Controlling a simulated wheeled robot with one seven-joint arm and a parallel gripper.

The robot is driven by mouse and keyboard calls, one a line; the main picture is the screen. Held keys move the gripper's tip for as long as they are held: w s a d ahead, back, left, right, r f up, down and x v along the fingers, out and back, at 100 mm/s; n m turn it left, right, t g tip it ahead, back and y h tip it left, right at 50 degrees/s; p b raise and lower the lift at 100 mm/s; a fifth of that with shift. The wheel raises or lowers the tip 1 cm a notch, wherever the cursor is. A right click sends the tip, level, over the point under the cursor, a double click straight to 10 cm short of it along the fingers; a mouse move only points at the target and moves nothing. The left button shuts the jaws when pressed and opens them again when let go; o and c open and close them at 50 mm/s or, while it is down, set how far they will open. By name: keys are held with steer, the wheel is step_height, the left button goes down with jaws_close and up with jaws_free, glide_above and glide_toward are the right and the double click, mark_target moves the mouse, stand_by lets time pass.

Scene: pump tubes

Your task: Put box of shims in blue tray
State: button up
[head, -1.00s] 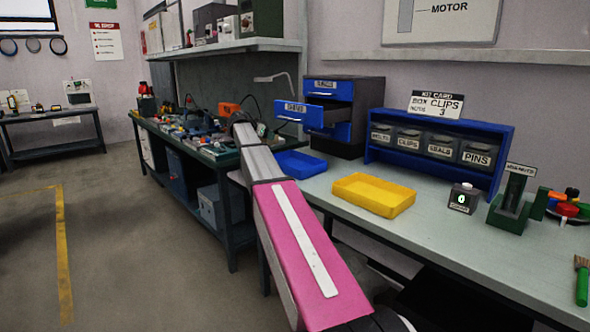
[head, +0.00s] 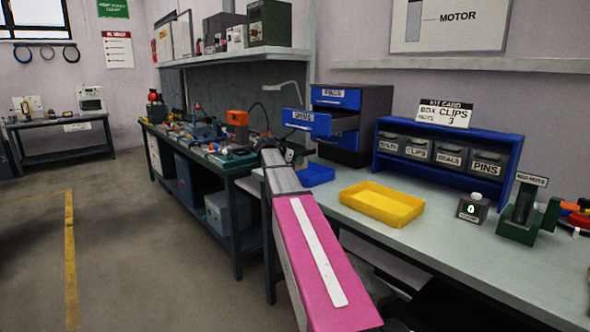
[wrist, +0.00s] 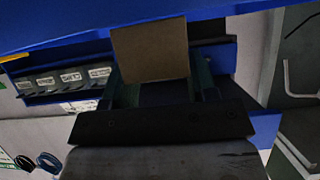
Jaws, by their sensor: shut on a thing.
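A plain brown box (wrist: 150,52), which I take as the box of shims, is held between the dark green fingers of my gripper (wrist: 163,88) in the wrist view. My gripper is shut on it. In the head view my pink and grey arm reaches away towards the bench's far left end; the gripper and box cannot be made out there. The blue tray (head: 316,174) lies on the bench just right of the arm's far end, partly hidden by it. A broad blue surface (wrist: 60,38) crosses the wrist view behind the box; I cannot tell what it is.
A blue drawer (head: 307,122), its label apparently reading SHIMS, stands open from the dark cabinet (head: 365,115) behind the tray. A yellow tray (head: 382,207) sits to the right, before a blue rack of bins (head: 376,161). The bench front right of the yellow tray is partly clear.

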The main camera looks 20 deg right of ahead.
mark_target(295, 167)
steer(key=shift+f, duration=1.95)
steer(key=shift+f, duration=0.1)
steer(key=o, duration=0.9)
steer(key=shift+o, duration=0.2)
steer(key=v, duration=1.2)
steer(key=s+a+f+n+g+y, duration=0.1)
steer(key=s+a+f+n+y, duration=0.2)
steer(key=s+f, duration=0.7)
steer(key=s+a+f+n+g+y, duration=0.1)
steer(key=s+a+f+n+y, duration=0.3)
steer(key=s+f, duration=0.6)
steer(key=s+a+f+n+g+y, duration=0.2)
steer(key=s+a+f+n+y, duration=0.2)
steer(key=s+f, duration=0.6)
step_height(295, 167, down, 9)
steer(key=a+n, duration=0.2)
steer(key=n, duration=0.1)
steer(key=shift+a+r, duration=0.15)
steer(key=shift+a, duration=0.2)
